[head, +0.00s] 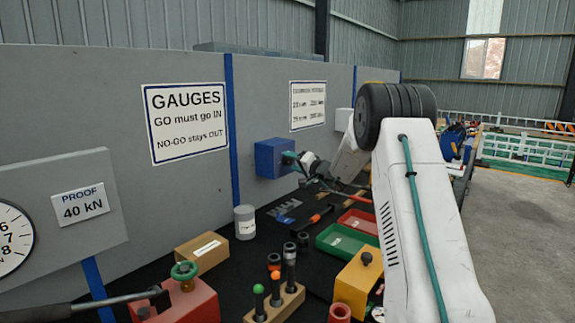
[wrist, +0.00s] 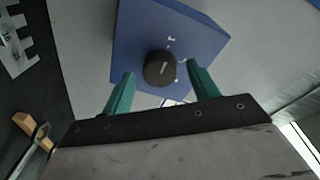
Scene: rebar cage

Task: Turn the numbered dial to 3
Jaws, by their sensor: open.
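A blue box (head: 274,158) is fixed to the grey wall panel; in the wrist view its face (wrist: 140,30) carries a round black dial (wrist: 160,68). The dial has a pale pointer line, and small white marks sit above it and to its right. The numbers are too small to read surely, so I cannot tell the setting. My gripper (wrist: 160,72) is open, with one green finger on each side of the dial and gaps between. In the head view my gripper (head: 292,158) is close to the box's right side and hides the dial.
Below on the dark bench are a grey cylinder (head: 245,222), a green tray (head: 346,243), a red tray (head: 359,221), a yellow block (head: 356,282) and a wooden stand (head: 274,304) with upright gauges.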

